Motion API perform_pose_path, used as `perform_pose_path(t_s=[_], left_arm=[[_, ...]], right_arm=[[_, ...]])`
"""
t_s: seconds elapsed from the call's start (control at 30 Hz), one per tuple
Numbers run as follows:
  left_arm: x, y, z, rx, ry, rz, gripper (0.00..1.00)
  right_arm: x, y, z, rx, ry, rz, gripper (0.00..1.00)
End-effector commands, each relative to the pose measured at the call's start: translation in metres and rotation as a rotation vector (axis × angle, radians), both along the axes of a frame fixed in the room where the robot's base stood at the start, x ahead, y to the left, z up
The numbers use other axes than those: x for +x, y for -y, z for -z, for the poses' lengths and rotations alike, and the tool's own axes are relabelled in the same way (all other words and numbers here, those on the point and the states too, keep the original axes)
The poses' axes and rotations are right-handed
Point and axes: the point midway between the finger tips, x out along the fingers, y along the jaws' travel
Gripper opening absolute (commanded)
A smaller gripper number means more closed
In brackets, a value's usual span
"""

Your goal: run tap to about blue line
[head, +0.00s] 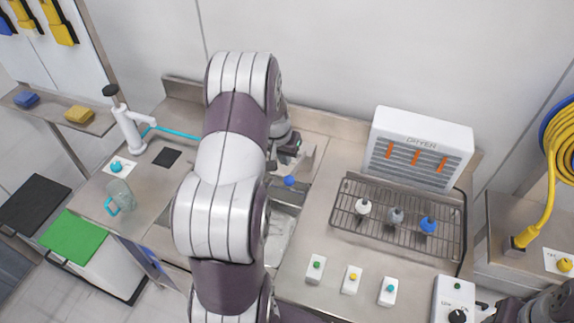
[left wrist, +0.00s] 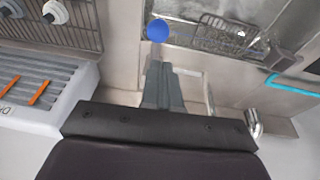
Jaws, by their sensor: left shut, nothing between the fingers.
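My left gripper (head: 290,155) is over the back of the sink, partly hidden by my own arm. The left wrist view shows its fingers (left wrist: 162,85) together and empty, with a blue ball-shaped knob (left wrist: 157,30) just beyond the tips. The same blue knob (head: 290,181) shows in the head view above the sink; whether the fingers touch it I cannot tell. A clear jug (head: 121,194) with a cyan handle stands on the left counter. I make out no blue line on it. Part of my right arm (head: 545,305) is at the lower right; its fingers are unclear.
A white lever device (head: 129,128) with a cyan spout stands on the left counter. A dryer (head: 420,147) stands behind a wire rack (head: 350,222) holding three bulb-like pieces. Several small white blocks with coloured buttons line the front counter. A green mat (head: 75,237) is at lower left.

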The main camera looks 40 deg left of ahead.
Motion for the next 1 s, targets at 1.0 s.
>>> perform_pose_path(t_s=[1.0], left_arm=[[0.000, 0.008, 0.085, 0.000, 0.000, -0.001, 0.00]], right_arm=[[0.000, 0.000, 0.024, 0.000, 0.000, 0.000, 0.43]])
